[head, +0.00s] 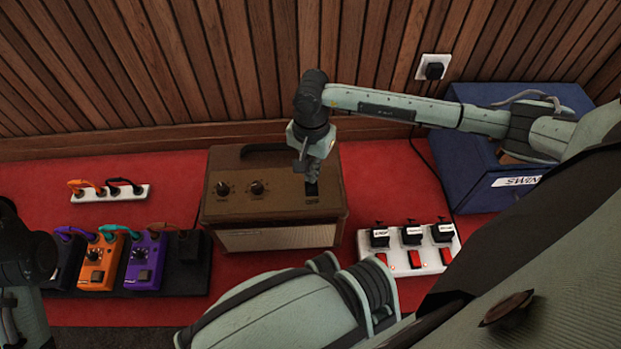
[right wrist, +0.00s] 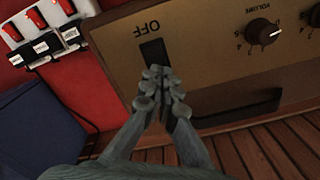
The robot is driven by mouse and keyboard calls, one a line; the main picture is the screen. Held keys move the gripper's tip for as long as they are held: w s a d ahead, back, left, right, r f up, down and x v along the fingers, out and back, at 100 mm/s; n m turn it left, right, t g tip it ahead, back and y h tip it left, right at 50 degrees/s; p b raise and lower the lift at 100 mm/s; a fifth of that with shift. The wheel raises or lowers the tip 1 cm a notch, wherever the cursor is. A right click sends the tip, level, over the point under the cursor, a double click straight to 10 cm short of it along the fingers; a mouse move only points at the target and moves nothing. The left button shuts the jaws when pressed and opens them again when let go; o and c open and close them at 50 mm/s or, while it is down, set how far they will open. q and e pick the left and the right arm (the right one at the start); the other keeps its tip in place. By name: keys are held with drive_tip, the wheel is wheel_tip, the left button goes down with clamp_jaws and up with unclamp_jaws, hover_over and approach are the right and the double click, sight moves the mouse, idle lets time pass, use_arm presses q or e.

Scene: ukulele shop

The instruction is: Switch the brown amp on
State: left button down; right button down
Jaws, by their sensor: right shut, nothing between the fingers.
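The brown amp (head: 285,180) stands on the red carpet against the wooden wall. Its top panel carries two knobs and a black switch (head: 311,189) with the label OFF beside it. My right gripper (head: 310,178) is shut and empty, pointing down at the switch. In the right wrist view the closed fingertips (right wrist: 157,76) overlap the near end of the black switch (right wrist: 152,49); whether they touch it I cannot tell. The fingers hide part of the switch.
A white power strip (head: 402,265) with red switches and labelled plugs lies right of the amp. A blue box (head: 462,180) stands behind it. Orange and purple pedals (head: 101,262) sit on a black board to the left. Another white strip (head: 112,193) lies behind them.

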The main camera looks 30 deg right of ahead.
drive_tip(key=shift+f, duration=0.15)
drive_tip(key=shift+r+p, duration=2.15)
drive_tip(key=shift+r, duration=1.35)
drive_tip(key=shift+a, duration=0.1)
